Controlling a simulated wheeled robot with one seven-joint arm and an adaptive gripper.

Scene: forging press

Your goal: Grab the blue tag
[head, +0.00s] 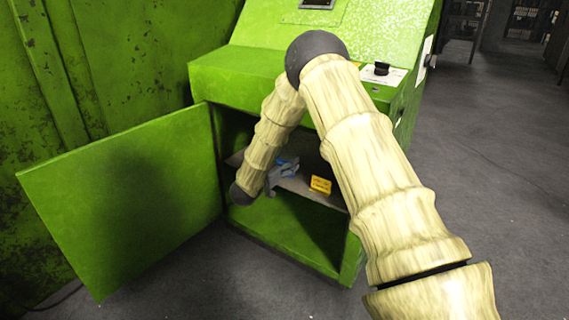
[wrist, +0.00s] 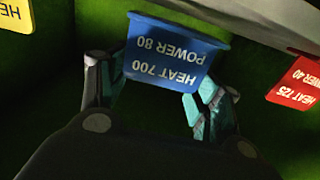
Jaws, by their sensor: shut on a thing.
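The blue tag (wrist: 172,55) reads "HEAT 700 POWER 80", upside down in the wrist view, and sits between my gripper's fingertips. My gripper (wrist: 155,98) is shut on it, one finger at each side. In the head view, my gripper (head: 284,172) is inside the open green cabinet at the shelf, and a bit of the blue tag (head: 288,161) shows by the fingers. The rest of the tag is hidden there by my gripper and arm.
A yellow tag (head: 320,185) stands at the shelf (head: 298,187) edge, right of my gripper. A red tag (wrist: 296,84) shows at the right in the wrist view. The green cabinet door (head: 125,200) hangs open at the left. The floor at right is clear.

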